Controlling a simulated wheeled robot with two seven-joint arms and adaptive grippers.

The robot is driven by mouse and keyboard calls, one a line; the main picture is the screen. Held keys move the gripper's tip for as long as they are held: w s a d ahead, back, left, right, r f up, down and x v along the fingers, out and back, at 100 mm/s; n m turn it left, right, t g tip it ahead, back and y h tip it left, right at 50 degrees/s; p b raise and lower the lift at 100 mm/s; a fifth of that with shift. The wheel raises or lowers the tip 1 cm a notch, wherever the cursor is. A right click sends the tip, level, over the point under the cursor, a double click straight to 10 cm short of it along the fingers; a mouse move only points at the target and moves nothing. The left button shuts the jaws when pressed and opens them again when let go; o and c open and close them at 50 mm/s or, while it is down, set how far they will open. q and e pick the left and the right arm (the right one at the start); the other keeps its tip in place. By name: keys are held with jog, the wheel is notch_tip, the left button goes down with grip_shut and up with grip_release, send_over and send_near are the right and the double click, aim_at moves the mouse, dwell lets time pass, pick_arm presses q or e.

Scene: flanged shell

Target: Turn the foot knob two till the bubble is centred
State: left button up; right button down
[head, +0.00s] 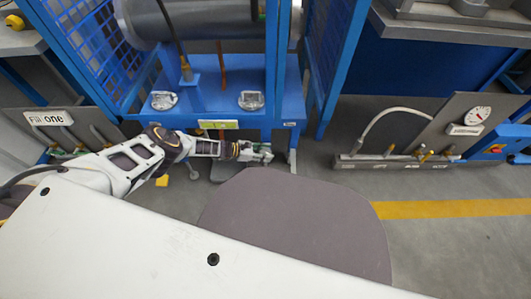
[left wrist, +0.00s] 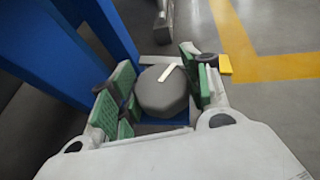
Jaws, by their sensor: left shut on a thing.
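My left gripper (head: 262,153) is low at the front right corner of the blue frame (head: 222,85). In the left wrist view its green pads (left wrist: 160,93) stand on both sides of a dark grey knob (left wrist: 160,97) with a pale strip on top, and it is shut on this knob. The knob is hard to make out in the head view, hidden by the gripper. A yellow-green level (head: 218,124) sits on the frame's front rail; its bubble is too small to read. My right gripper is in neither view.
A panel marked "Fill one" (head: 48,117) stands at the left. A grey panel with a gauge (head: 478,115) and a hose stands at the right. A yellow line (head: 455,209) crosses the open grey floor. Blue legs (left wrist: 110,30) rise close beside the left gripper.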

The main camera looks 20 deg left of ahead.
pick_arm(q)
jog(key=shift+r, duration=0.1)
dwell(0.5)
jog(key=o, duration=1)
jog(key=shift+a, duration=0.1)
jog(key=shift+v, duration=5.85)
jog(key=shift+a, duration=0.1)
